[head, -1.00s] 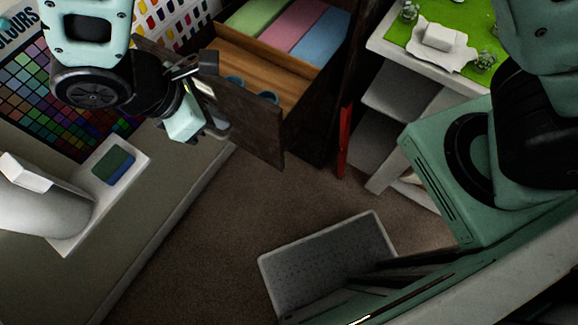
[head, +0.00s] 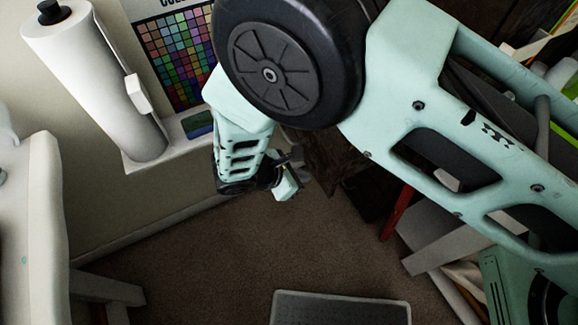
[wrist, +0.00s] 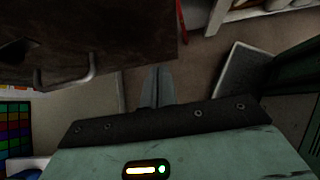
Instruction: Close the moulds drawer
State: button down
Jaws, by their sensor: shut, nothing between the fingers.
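The dark brown drawer front (wrist: 95,35) with a metal bar handle (wrist: 75,78) fills the upper left of the wrist view. In the head view only a dark part of the drawer front (head: 335,160) shows, and my arm hides the rest. How far the drawer stands open cannot be told. My gripper (head: 290,180) is beside the dark front in the head view. Its fingers (wrist: 157,85) are shut and empty in the wrist view, to the right of the handle and apart from it.
A red upright piece (head: 396,212) stands right of the drawer. A grey tray-like object (head: 340,310) lies on the brown floor (head: 220,260). A white roll (head: 90,80) and a colour chart (head: 170,50) are at the left wall. The floor below my gripper is clear.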

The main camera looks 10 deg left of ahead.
aim_at(327, 170)
jog(key=shift+w+d+f+p, duration=0.15)
jog(key=shift+w+d+p, duration=0.15)
jog(key=shift+w+d, duration=0.3)
jog(key=shift+w+d+f+p, duration=0.2)
jog(key=shift+w+d+p, duration=0.15)
jog(key=shift+d, duration=0.45)
jog(key=shift+w+d+f+p, duration=0.15)
jog(key=shift+w+d+p, duration=0.1)
jog(key=shift+w+d, duration=0.35)
jog(key=shift+s+d, duration=0.1)
jog(key=w+d+b, duration=0.2)
jog(key=w+d, duration=0.4)
jog(key=d, duration=0.3)
jog(key=w+d+b, duration=0.2)
jog(key=w+d, duration=0.4)
jog(key=d, duration=0.3)
jog(key=w+d+b, duration=0.2)
jog(key=w+d, duration=0.4)
jog(key=d, duration=0.3)
jog(key=shift+w+d+r, duration=0.1)
jog(key=shift+w+d, duration=0.2)
jog(key=shift+d, duration=0.05)
